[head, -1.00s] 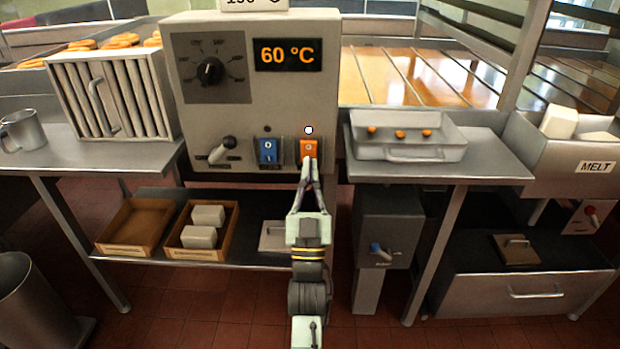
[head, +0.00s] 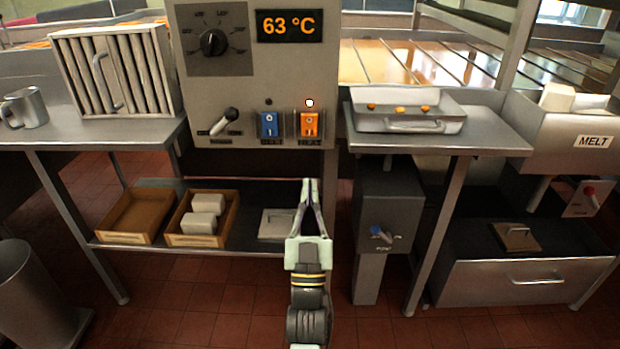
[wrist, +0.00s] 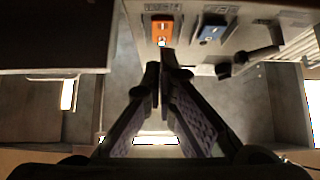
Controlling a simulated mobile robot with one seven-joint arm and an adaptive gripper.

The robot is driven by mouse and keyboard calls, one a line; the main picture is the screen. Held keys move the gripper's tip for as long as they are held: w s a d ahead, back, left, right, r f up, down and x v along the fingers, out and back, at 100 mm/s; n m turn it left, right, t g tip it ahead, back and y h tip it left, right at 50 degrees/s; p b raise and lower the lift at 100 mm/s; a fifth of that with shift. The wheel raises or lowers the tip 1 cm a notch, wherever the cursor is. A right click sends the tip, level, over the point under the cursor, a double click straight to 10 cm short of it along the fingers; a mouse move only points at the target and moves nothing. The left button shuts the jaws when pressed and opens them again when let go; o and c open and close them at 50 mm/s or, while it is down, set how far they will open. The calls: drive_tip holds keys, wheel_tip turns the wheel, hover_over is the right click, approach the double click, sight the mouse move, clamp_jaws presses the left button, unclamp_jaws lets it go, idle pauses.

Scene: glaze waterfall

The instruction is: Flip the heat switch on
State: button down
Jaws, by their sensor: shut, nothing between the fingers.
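The orange switch (head: 309,124) is on the lower right of the grey control panel (head: 285,75). A small lamp (head: 309,103) above it glows pale with a reddish rim. The display (head: 289,26) reads 63 °C. My gripper (head: 310,182) is shut and empty, below the panel and apart from the orange switch. In the wrist view the shut fingertips (wrist: 160,62) point towards the panel, with the orange switch (wrist: 162,30) beyond them.
A blue switch (head: 269,124) and a lever (head: 225,121) sit left of the orange switch, under a round dial (head: 212,42). A tray (head: 408,110) stands on the right counter. Wooden boxes (head: 234,216) are on the lower shelf.

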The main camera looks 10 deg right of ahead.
drive_tip(key=b+v, duration=0.1)
drive_tip(key=v, duration=0.2)
drive_tip(key=shift+s+f, duration=0.15)
drive_tip(key=shift+f, duration=0.1)
drive_tip(key=shift+a+r, duration=0.1)
